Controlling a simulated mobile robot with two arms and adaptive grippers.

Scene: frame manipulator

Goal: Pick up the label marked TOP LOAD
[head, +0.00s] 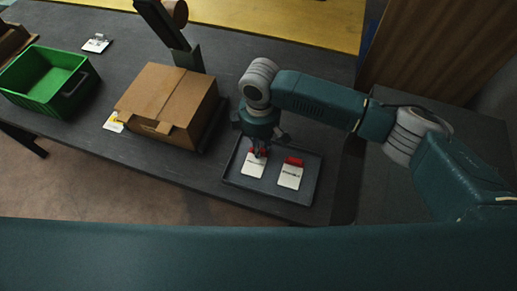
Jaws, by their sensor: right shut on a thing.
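Two white labels with red top ends are at the dark tray (230,180): a left label (254,170) and a right label (290,177). Their print is too small to read, so I cannot tell which one says TOP LOAD. My right gripper (259,152) points down at the red end of the left label and is shut on it, covering part of that end. I cannot tell whether this label is lifted clear of the tray. The right label lies flat in the tray, apart from the gripper. My left gripper is not in view.
A closed cardboard box (165,100) stands left of the tray, with a white and yellow label (113,122) by its left side. A green crate (45,85) stands further left. A white card (96,43) lies behind it. The dark table's front edge is close to the tray.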

